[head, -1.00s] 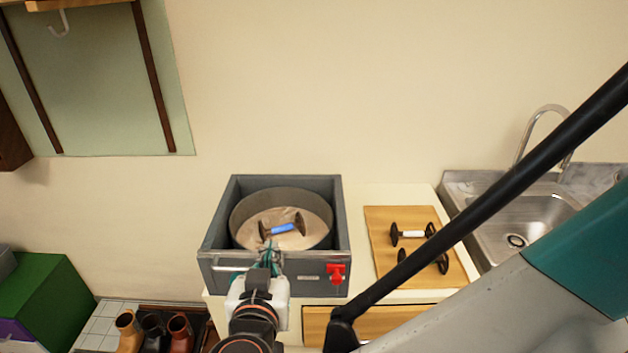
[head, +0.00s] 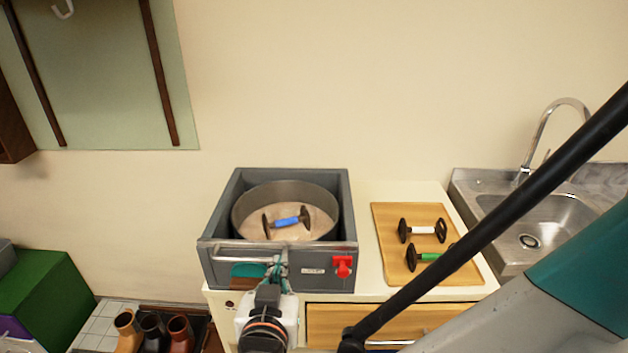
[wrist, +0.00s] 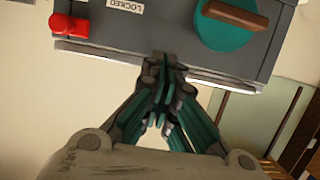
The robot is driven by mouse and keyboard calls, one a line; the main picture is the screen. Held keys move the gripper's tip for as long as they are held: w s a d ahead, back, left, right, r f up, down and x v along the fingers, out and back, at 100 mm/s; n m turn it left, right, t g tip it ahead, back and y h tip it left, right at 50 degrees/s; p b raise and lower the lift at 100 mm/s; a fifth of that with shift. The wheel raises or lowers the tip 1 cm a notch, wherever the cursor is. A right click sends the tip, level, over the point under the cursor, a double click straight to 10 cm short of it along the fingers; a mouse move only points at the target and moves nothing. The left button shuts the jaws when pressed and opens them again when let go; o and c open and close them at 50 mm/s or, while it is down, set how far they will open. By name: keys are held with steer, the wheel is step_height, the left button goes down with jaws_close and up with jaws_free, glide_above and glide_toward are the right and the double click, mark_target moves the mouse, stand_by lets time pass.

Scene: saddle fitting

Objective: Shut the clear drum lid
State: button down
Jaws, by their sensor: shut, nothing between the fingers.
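The grey box (head: 345,205) holds a round metal drum (head: 240,212) with pale, sand-like contents. A blue-handled dumbbell-shaped piece (head: 287,222) shows inside the drum. The clear lid's pane cannot be made out. A silver bar (head: 235,259) runs along the upper front of the box; it also shows in the wrist view (wrist: 225,82). My gripper (head: 279,268) is shut and empty at the box front, close to the bar. In the wrist view its fingertips (wrist: 163,75) are together at the front panel; I cannot tell if they touch the bar.
The front panel has a red knob (head: 343,266), a teal dial (head: 248,270) and a label (wrist: 125,4) reading LOCKED. To the right, a wooden board (head: 390,268) holds white- and green-handled pieces. A sink (head: 560,220) is further right. Boots (head: 152,328) stand at lower left.

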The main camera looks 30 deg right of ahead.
steer(key=shift+w+a+r, duration=0.1)
steer(key=shift+w+a, duration=0.4)
steer(key=shift+w, duration=0.25)
steer(key=s+d+v, duration=0.1)
steer(key=v, duration=1.1)
steer(key=shift+s, duration=0.25)
steer(key=shift+f, duration=0.2)
